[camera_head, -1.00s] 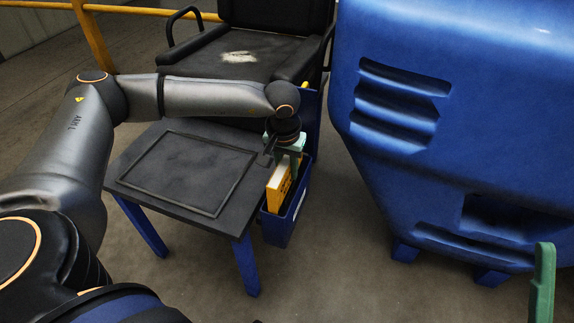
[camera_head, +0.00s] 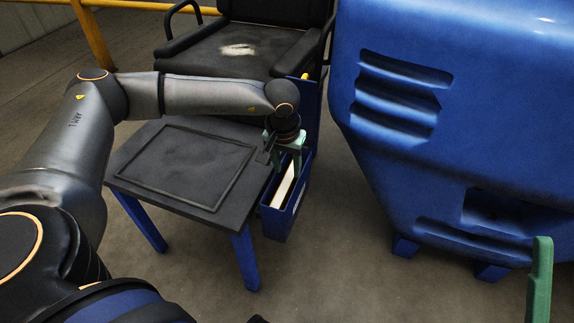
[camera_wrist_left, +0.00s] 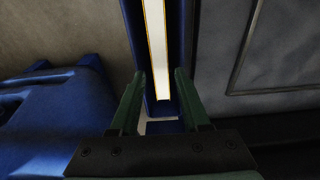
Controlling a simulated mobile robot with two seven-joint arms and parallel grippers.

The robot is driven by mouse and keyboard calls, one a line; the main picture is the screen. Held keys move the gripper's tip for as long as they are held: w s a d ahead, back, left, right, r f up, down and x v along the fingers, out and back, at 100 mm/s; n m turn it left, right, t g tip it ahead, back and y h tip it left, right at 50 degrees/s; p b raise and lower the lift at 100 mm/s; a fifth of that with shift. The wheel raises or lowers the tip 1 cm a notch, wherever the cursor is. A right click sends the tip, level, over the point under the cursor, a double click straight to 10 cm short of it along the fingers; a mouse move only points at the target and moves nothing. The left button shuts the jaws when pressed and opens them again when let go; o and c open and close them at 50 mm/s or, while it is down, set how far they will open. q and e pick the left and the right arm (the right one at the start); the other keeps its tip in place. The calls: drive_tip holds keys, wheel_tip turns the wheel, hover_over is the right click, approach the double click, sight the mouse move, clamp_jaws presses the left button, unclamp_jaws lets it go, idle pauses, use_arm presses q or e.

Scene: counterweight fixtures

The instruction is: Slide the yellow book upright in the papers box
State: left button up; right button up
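The blue papers box (camera_head: 277,226) hangs or stands at the right side of the small table. The yellow book (camera_head: 285,186) is inside it, upright, with its pale page edge facing up and thin yellow cover edges showing. In the left wrist view the book (camera_wrist_left: 156,50) is a long pale strip between the box's blue walls. My left gripper (camera_head: 284,164) is above the box, its green fingers apart on either side of the book's line. In the wrist view these fingers (camera_wrist_left: 159,75) are open and look clear of the book. Only one green finger of my right gripper (camera_head: 540,280) shows.
A dark-topped table (camera_head: 185,165) with blue legs is left of the box. A black seat (camera_head: 240,55) stands behind. A large blue machine housing (camera_head: 440,130) is on the right, with open floor (camera_head: 340,250) between it and the box.

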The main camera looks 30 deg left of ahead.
use_arm(q)
drive_tip(key=shift+o, duration=1)
drive_tip(key=shift+f, duration=0.1)
wheel_tip(320, 180, up, 12)
drive_tip(key=s+p, duration=0.2)
drive_tip(key=p, duration=0.2)
drive_tip(key=shift+d+r, duration=0.2)
drive_tip(key=shift+r, duration=0.05)
drive_tip(key=shift+w, duration=0.1)
